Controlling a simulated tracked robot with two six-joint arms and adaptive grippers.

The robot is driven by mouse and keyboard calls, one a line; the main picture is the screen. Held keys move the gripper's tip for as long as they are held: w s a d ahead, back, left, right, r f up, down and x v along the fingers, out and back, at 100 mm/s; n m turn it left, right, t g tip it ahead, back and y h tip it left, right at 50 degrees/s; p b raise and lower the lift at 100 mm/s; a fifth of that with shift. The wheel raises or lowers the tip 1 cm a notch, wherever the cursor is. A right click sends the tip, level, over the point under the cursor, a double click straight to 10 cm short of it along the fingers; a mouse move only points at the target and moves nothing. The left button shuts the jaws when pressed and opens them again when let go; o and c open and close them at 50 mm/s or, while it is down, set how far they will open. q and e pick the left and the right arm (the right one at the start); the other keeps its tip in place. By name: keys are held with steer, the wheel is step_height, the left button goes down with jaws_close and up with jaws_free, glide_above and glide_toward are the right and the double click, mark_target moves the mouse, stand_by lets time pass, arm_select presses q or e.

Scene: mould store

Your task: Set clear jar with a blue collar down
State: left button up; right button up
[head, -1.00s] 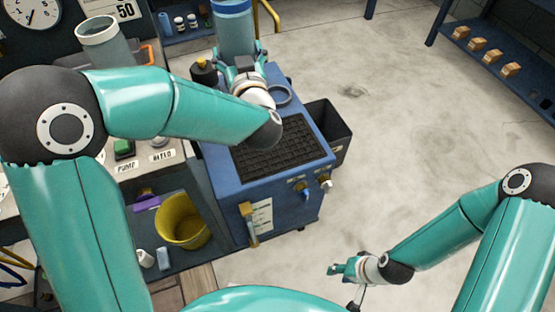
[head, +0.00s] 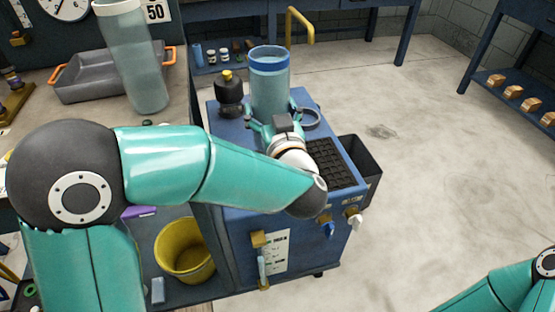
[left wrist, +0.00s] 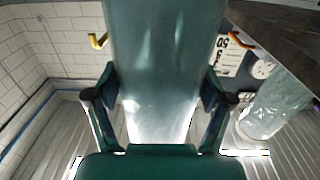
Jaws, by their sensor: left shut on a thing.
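The clear jar with a blue collar (head: 270,84) stands upright at the back of the blue cart's top (head: 226,118) in the head view. My left gripper (head: 272,126) is shut around its lower part, with one finger on each side. The jar's base is hidden behind the gripper, so I cannot tell whether it touches the cart. In the left wrist view the jar (left wrist: 160,65) fills the middle between the fingers of my left gripper (left wrist: 160,105). My right gripper is out of view; only part of my right arm shows at lower right.
A black ribbed mat (head: 335,165) covers part of the cart top. Another clear jar (head: 135,60) and a grey tray (head: 85,80) are on the left bench.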

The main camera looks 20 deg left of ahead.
arm_select(q)
step_height(320, 180, down, 12)
steer(key=b, duration=0.3)
steer(key=shift+f+b, duration=0.15)
steer(key=shift+b, duration=0.2)
steer(key=o, duration=1.7)
steer(key=shift+s, duration=0.15)
steer(key=p+v, duration=0.1)
steer(key=v, duration=1)
steer(key=shift+s+d, duration=0.25)
steer(key=shift+s, duration=0.1)
steer(key=shift+f, duration=0.1)
